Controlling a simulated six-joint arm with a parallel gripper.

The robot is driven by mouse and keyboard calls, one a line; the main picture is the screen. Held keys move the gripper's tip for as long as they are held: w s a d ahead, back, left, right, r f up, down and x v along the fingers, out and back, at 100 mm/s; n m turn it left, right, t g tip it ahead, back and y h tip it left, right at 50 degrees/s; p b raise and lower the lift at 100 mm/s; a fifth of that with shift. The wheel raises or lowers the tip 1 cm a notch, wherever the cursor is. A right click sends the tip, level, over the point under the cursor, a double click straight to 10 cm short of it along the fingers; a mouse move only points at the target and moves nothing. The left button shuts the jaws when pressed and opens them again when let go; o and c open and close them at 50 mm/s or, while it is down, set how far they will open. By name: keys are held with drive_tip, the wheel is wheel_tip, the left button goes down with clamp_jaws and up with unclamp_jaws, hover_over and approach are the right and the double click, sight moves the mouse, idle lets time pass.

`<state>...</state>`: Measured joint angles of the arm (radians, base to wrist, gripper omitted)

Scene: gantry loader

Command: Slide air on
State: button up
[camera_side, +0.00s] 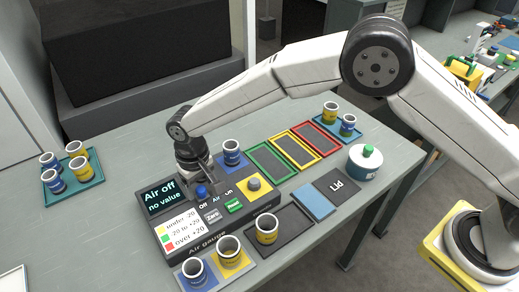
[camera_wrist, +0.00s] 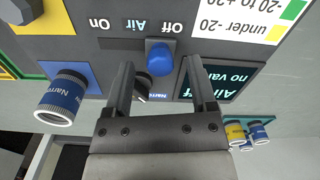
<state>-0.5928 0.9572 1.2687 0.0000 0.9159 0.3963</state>
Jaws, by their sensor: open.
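The air slider is a blue knob (camera_side: 202,192) on the dark air gauge box (camera_side: 150,225). In the wrist view the blue knob (camera_wrist: 160,57) sits at the Off end of its slot, away from the On label (camera_wrist: 98,22). The gauge screen (camera_side: 161,195) reads "Air off, no value". My gripper (camera_side: 200,180) is above the box at the knob. In the wrist view my gripper (camera_wrist: 158,70) is open, with one finger on each side of the knob. I cannot tell whether either finger touches it.
A blue cup (camera_side: 232,153) stands on a blue pad behind the gauge, close to my gripper. Yellow and blue cups (camera_side: 228,250) stand in front. Coloured trays (camera_side: 272,162) lie to the right.

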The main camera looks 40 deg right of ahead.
drive_tip(key=shift+f, duration=0.25)
clamp_jaws()
idle(1.4)
